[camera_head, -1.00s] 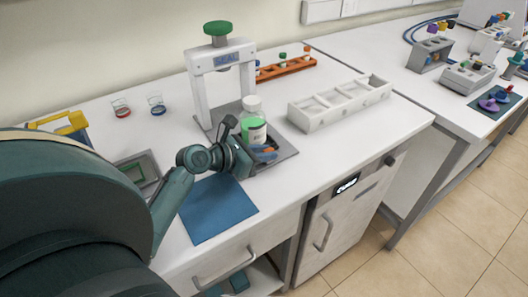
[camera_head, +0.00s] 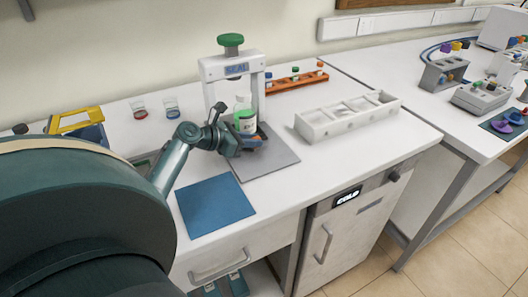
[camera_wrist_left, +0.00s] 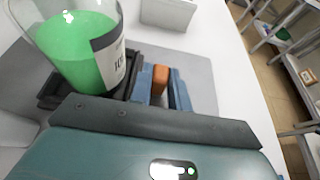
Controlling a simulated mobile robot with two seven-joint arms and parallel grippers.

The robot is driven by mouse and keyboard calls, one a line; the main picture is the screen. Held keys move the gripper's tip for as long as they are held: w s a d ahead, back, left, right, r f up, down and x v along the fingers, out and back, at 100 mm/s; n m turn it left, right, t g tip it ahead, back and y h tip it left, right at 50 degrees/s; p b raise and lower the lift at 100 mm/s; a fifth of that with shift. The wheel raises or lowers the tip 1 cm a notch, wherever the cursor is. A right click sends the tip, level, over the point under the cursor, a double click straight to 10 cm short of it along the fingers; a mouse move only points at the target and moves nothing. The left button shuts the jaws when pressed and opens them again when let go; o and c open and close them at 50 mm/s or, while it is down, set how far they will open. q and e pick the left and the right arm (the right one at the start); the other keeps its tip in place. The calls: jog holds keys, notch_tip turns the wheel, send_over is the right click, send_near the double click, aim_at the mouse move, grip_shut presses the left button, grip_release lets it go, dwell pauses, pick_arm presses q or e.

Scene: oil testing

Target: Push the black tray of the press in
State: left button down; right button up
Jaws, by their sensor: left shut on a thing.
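The press (camera_head: 233,68) is a white frame with a "SEAL" label and a green knob on top. It stands on a grey base plate (camera_head: 272,160). A clear jar of green liquid (camera_head: 244,118) with a white lid stands upright between its posts. In the left wrist view the jar (camera_wrist_left: 82,50) sits on the black tray (camera_wrist_left: 52,92), which it partly hides. My left gripper (camera_wrist_left: 162,92) has its blue fingers shut on an orange handle (camera_wrist_left: 160,78) at the tray's side. In the head view this gripper (camera_head: 252,142) is at the press's front. My right gripper is not in view.
A blue mat (camera_head: 214,207) lies in front of the press. A white compartment rack (camera_head: 345,117) stands to the right and an orange rack (camera_head: 296,80) behind. Two small cups (camera_head: 171,110) stand to the left. The bench's front right is clear.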

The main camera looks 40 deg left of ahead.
pick_arm(q)
jog(key=a, duration=0.1)
jog(key=w+a, duration=0.1)
jog(key=shift+a+f, duration=0.15)
jog(key=shift+a, duration=0.2)
jog(key=shift+w+a, duration=0.15)
jog(key=shift+a, duration=0.05)
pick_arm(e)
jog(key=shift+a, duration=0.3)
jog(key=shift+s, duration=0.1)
pick_arm(q)
jog(key=c, duration=1.6)
grip_release()
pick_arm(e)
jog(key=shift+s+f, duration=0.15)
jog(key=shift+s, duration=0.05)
